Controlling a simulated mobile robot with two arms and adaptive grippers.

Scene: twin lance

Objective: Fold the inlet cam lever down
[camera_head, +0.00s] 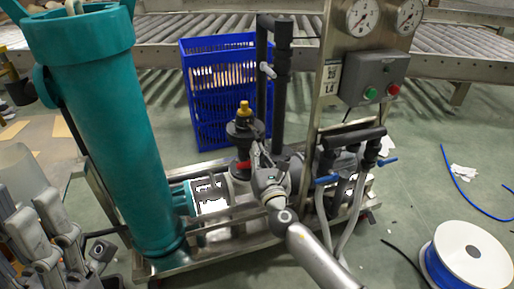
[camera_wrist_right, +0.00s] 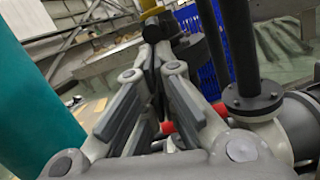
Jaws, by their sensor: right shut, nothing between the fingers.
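My right gripper (camera_head: 256,152) is at the pipework in the middle of the skid, just below and right of a dark fitting with a yellow top (camera_head: 244,108). In the right wrist view its fingers (camera_wrist_right: 155,85) are closed together with nothing between them. A red lever-like part (camera_head: 243,165) sits low on the fitting beside the gripper. It also shows as red pieces behind the fingers (camera_wrist_right: 167,128), partly hidden by them. I cannot tell for sure whether this is the inlet cam lever, nor its angle. My left gripper (camera_head: 42,218) is at the lower left, away from the fitting; its fingertips are unclear.
A tall teal housing (camera_head: 105,120) stands left of the fitting. Black vertical pipes (camera_head: 282,85) rise behind and right. A steel panel with gauges (camera_head: 363,17) and a control box (camera_head: 375,78) stands right. A blue crate (camera_head: 205,125) is behind; a cable spool (camera_head: 470,255) lies lower right.

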